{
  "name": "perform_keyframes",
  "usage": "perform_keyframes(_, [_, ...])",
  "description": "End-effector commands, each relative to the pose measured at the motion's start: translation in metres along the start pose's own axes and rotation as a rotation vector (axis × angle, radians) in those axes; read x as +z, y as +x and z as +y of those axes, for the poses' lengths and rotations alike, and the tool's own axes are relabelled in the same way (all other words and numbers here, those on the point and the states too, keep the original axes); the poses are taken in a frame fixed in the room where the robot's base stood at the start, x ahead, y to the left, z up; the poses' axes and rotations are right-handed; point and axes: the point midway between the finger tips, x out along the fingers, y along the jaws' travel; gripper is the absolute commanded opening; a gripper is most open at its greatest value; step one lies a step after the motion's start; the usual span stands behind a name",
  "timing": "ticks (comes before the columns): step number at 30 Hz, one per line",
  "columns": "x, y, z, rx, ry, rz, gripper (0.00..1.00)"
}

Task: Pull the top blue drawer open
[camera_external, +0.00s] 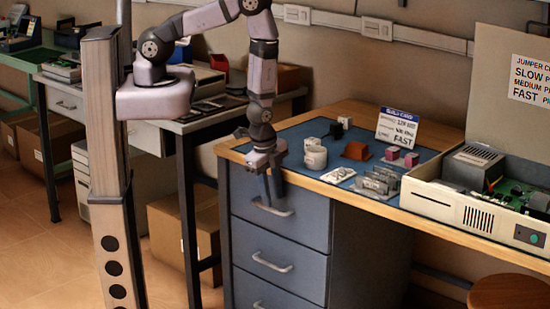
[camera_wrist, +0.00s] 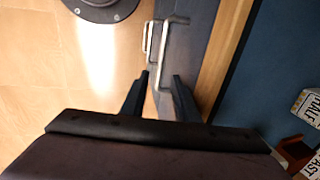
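The top blue drawer (camera_external: 305,220) is in the front of the workbench cabinet and looks closed. Its light metal handle (camera_external: 272,208) is a horizontal bar on the drawer front; in the wrist view the handle (camera_wrist: 168,55) runs up the picture. My gripper (camera_external: 272,187) points down at the front edge of the bench, just above the handle. In the wrist view my gripper (camera_wrist: 160,82) has its two dark fingers apart, with the near end of the handle showing between them. Contact with the handle cannot be told.
Below are more blue drawers, one with a handle (camera_external: 272,262). The wooden bench edge (camera_external: 345,193) overhangs close behind my gripper. On the blue mat (camera_external: 300,134) stand small blocks, white cylinders and a sign (camera_external: 397,128). The floor (camera_external: 35,240) before the drawers looks clear.

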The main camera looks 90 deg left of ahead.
Motion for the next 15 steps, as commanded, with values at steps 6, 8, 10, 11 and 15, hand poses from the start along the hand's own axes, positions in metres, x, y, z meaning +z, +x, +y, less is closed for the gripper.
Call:
perform_keyframes(6, [0.0, 0.024, 0.0, 0.001, -0.001, -0.001, 0.28])
perform_keyframes(8, [0.001, 0.027, 0.001, 0.001, -0.001, -0.001, 0.28])
perform_keyframes(10, [0.0, 0.03, 0.0, 0.001, -0.001, 0.0, 0.28])
perform_keyframes(11, [0.0, 0.03, 0.0, 0.0, -0.001, 0.0, 0.28])
perform_keyframes(15, [0.0, 0.032, 0.0, 0.0, -0.001, 0.001, 0.28])
